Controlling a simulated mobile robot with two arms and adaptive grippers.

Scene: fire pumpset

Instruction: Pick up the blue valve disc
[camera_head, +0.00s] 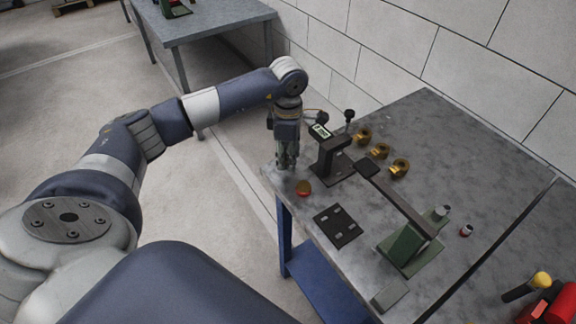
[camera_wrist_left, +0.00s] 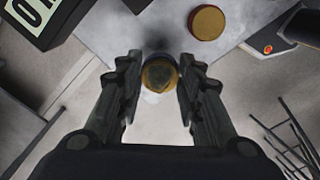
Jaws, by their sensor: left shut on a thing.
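My left gripper (camera_head: 287,165) points down over the near left corner of the grey table (camera_head: 450,150). My right gripper is not in view.
A dark device with a green-lit display (camera_head: 321,131) stands close right of the gripper. A black plate (camera_head: 338,226) and a green lever stand (camera_head: 409,251) occupy the front. Left of the table is open floor.

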